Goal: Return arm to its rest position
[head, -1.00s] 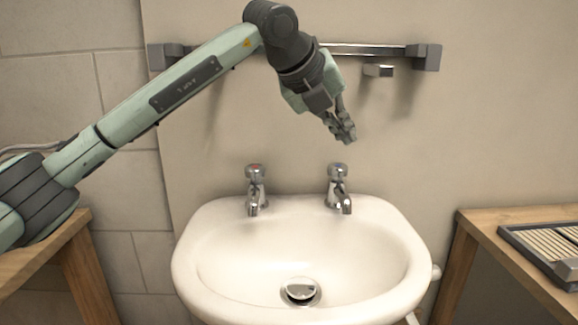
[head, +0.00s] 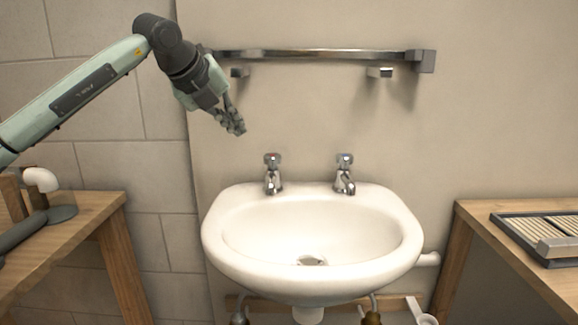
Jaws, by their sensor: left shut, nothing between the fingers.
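My left arm comes in from the left. Its gripper (head: 236,126) hangs in the air in front of the wall, above and to the left of the sink (head: 240,262). It is shut and holds nothing, with its fingers pointing down to the right. It is apart from the left tap (head: 272,174) and the right tap (head: 344,174) on the sink's back ledge. My right gripper is not in view.
A metal rail (head: 330,54) runs along the wall behind my gripper. A wooden bench (head: 95,215) at left bears grey and white pipe parts (head: 42,181). A right bench (head: 480,225) bears a grey tray (head: 508,238). The space above the basin is clear.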

